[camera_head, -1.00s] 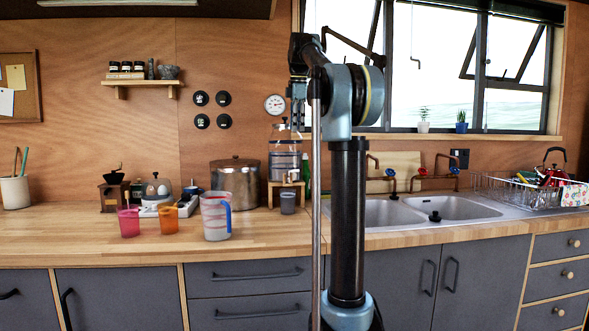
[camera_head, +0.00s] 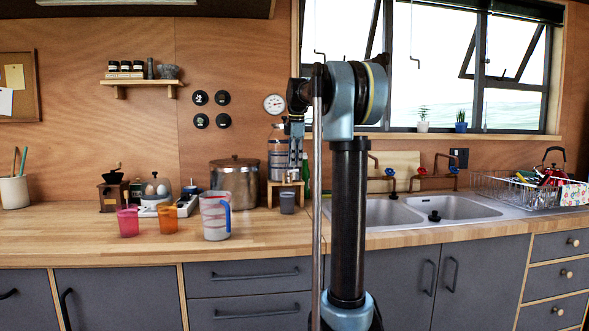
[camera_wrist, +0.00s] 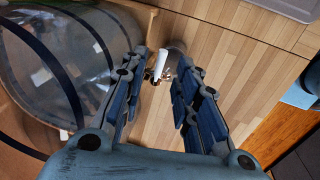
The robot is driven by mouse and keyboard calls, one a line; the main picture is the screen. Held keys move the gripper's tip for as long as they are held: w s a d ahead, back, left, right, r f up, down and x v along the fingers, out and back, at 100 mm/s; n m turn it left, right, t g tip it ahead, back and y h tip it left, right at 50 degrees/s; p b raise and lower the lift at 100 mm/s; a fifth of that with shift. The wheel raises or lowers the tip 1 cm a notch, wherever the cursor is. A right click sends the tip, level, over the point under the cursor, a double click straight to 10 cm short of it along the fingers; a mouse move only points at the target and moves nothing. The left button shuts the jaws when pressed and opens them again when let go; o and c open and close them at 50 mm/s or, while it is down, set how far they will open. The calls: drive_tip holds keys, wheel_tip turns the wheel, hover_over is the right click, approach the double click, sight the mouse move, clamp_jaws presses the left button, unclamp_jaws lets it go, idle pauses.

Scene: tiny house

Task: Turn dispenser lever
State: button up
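The drink dispenser (camera_head: 277,150) is a clear jar with dark bands on a small wooden stand (camera_head: 271,193) on the counter. It fills the left of the wrist view (camera_wrist: 60,60). Its lever, a white handle (camera_wrist: 160,65) above a small metal tap, shows in the wrist view between my fingertips. My gripper (camera_wrist: 163,58) is open, with one finger on each side of the lever; whether either finger touches it I cannot tell. In the head view my gripper (camera_head: 296,158) hangs in front of the dispenser's right side and partly hides it; the lever does not show clearly there.
A grey cup (camera_head: 287,203) stands below the dispenser. A steel pot (camera_head: 235,182) is close on the left, with a measuring jug (camera_head: 215,217) in front. A sink (camera_head: 455,208) lies to the right. The front of the counter (camera_head: 265,240) is clear.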

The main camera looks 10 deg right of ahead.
sight(293, 171)
drive_tip(key=shift+w+f, duration=0.15)
drive_tip(key=shift+f, duration=0.6)
drive_tip(key=shift+w+f, duration=0.1)
drive_tip(key=shift+f, duration=0.65)
clamp_jaws()
